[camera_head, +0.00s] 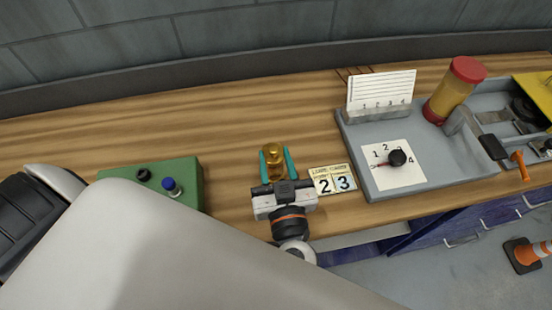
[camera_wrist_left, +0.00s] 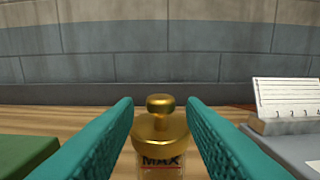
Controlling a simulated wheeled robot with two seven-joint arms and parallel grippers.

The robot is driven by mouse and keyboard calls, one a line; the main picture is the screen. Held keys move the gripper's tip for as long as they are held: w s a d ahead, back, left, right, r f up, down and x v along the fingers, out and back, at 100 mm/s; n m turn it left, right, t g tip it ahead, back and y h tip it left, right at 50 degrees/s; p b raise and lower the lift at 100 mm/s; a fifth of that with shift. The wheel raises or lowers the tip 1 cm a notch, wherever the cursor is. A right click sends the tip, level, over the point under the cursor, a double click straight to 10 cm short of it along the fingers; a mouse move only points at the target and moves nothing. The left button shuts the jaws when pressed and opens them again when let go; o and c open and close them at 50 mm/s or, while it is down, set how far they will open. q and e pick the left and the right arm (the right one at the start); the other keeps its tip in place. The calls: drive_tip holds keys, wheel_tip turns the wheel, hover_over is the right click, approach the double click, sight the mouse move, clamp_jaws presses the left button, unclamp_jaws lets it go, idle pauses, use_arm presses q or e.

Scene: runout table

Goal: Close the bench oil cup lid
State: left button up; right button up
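The bench oil cup (camera_head: 273,154) stands on the wooden bench, with a brass top and a clear body marked MAX. In the left wrist view its brass lid (camera_wrist_left: 160,129) has a round knob and looks level on the body; any hinge or gap is hidden. My left gripper (camera_head: 277,161) is open, its teal fingers on either side of the cup. In the left wrist view a gap shows between each finger and the lid, and nothing is held. My right gripper is not in view.
A green box (camera_head: 190,172) with black and blue knobs is left of the cup. A number card (camera_head: 333,180) lies close at right, then a grey panel (camera_head: 438,157) with a dial and a red-capped bottle (camera_head: 454,91). Bare bench lies behind the cup.

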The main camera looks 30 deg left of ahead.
use_arm(q)
drive_tip(key=shift+s+d, duration=0.25)
drive_tip(key=shift+s, duration=0.05)
drive_tip(key=b+v, duration=0.4)
drive_tip(key=v, duration=0.7)
drive_tip(key=shift+s+d, duration=0.1)
idle(0.3)
